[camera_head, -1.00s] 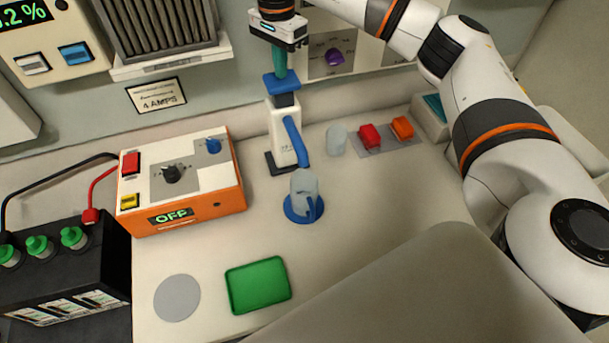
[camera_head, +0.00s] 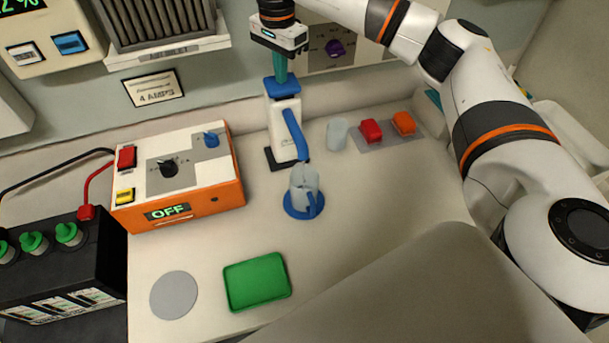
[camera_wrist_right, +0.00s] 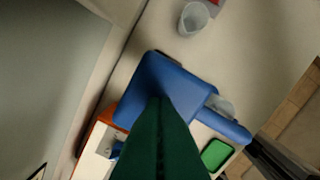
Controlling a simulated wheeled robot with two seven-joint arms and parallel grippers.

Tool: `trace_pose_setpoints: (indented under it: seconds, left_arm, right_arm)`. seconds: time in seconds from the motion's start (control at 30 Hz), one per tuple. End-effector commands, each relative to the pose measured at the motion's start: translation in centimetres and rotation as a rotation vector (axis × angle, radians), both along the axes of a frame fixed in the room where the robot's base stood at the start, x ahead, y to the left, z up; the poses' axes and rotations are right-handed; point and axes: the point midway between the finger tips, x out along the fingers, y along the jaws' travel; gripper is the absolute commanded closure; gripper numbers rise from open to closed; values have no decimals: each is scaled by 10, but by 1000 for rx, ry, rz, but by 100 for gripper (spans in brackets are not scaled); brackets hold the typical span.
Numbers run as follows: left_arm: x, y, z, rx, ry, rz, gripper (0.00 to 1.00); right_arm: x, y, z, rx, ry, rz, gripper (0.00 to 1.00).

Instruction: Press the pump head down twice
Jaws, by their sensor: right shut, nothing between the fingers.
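The pump (camera_head: 285,122) is a white upright body on a dark base, with a blue spout (camera_head: 293,130) angled toward the front. Its blue pump head (camera_head: 283,89) sits low, close against the white body. My right gripper (camera_head: 280,78) is shut and empty, its teal fingertips pointing down and appearing to touch the top of the head. The wrist view shows the closed fingers (camera_wrist_right: 160,120) over the blue head (camera_wrist_right: 178,82), hiding part of it. A clear jug (camera_head: 304,183) on a blue round mat (camera_head: 290,209) stands under the spout's end. My left gripper is not in view.
A clear cup (camera_head: 337,134) and red and orange pieces (camera_head: 371,131) stand right of the pump. An orange-sided unit reading OFF (camera_head: 180,185) is to the left. A green tray (camera_head: 257,282) and a grey disc (camera_head: 174,295) lie at the front.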

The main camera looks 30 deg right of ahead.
Motion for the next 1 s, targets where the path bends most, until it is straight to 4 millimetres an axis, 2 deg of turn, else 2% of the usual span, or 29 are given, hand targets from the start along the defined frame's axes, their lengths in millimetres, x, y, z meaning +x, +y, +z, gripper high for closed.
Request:
trace_pose_setpoints:
  seconds: [0.27, 0.5, 1.0]
  left_arm:
    - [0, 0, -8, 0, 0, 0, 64]
    - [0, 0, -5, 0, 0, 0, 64]
    - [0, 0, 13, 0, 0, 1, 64]
  right_arm:
    - [-1, 0, -13, -1, 5, 1, 100]
    - [-1, 0, -11, -1, 5, 1, 100]
    - [0, 0, 17, -1, 3, 1, 100]
